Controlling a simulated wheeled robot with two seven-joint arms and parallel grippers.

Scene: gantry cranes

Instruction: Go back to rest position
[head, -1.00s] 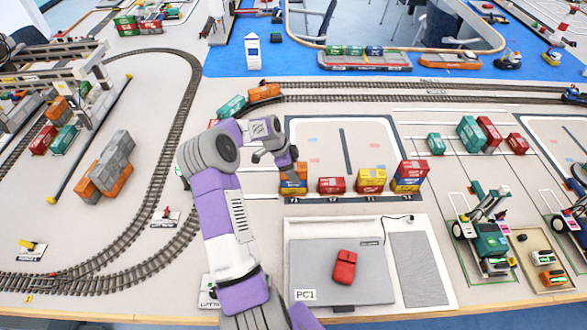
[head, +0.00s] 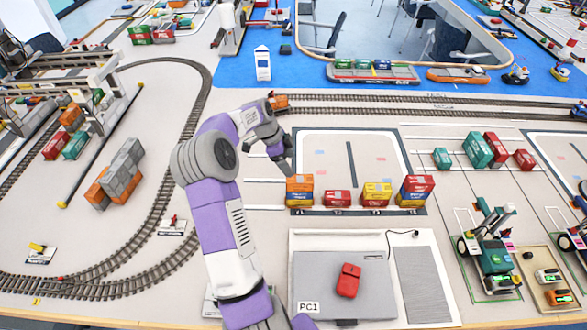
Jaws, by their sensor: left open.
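My left arm comes in from the bottom of the head view. Its purple and grey links rise over the track, and the left gripper (head: 286,160) hangs above the table, just up and left of the nearest container stack. The gripper is open, and I see nothing between its fingers. The orange, blue and yellow container stack (head: 299,190) stands apart below it at the left end of a row. My right gripper is not in view.
Red (head: 337,198) and yellow-red containers (head: 377,193) and another stack (head: 416,189) continue the row. A gantry crane (head: 75,85) stands left, a green vehicle (head: 494,250) right. A railway track (head: 420,106) crosses behind.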

